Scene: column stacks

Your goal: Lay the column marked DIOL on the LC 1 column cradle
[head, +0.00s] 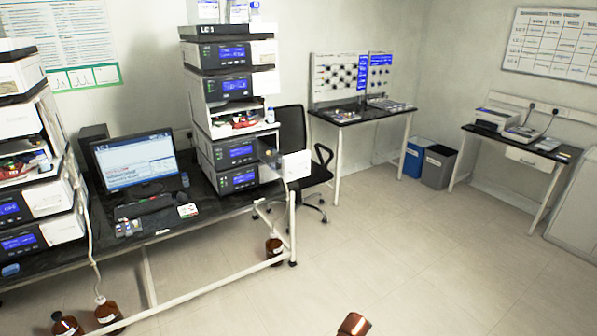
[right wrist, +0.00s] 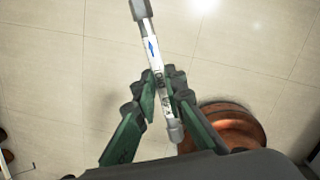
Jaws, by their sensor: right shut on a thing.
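A slim white column (right wrist: 152,47) with grey end fittings and a blue mark shows in the right wrist view. Its lettering is too small to read, so I cannot tell whether it says DIOL. My right gripper (right wrist: 164,86) is shut around its middle and holds it tilted, with tiled floor behind it. The LC 1 stack (head: 221,58) stands on the dark bench in the head view, its name on the top unit. A column cradle cannot be made out clearly on it. Neither gripper shows in the head view.
The bench (head: 215,206) also carries a monitor (head: 136,162) and keyboard. Another instrument stack (head: 40,196) stands at the left. An office chair (head: 291,130) is behind the bench's right end. Brown bottles (head: 274,248) stand on the floor below. The floor at right is open.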

